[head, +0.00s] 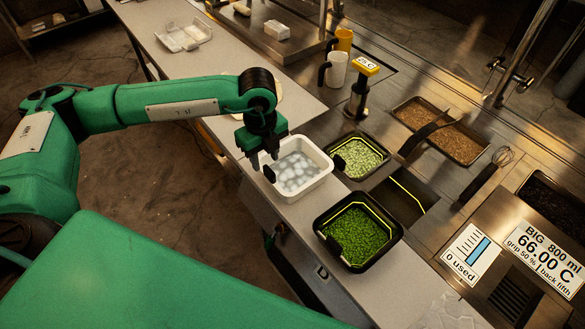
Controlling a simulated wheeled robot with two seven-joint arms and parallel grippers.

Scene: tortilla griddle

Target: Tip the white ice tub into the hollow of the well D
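The white ice tub (326,163) stands upright on the light counter strip, with pale ice lumps inside. A small black tab (269,173) shows at its left side. My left gripper (263,160) points down at the tub's left rim, its fingers apart; whether they touch the rim I cannot tell. A dark, empty-looking recess with a yellow line (403,197) lies right of the tub, between two pans of green food. My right gripper is not in view.
A pan of pale green pieces (384,148) and a pan of dark green pieces (397,228) flank the recess. A white mug (336,70), a yellow-topped device (363,68) and brown-filled trays (457,143) stand behind. A display reads 66.00 C (545,245).

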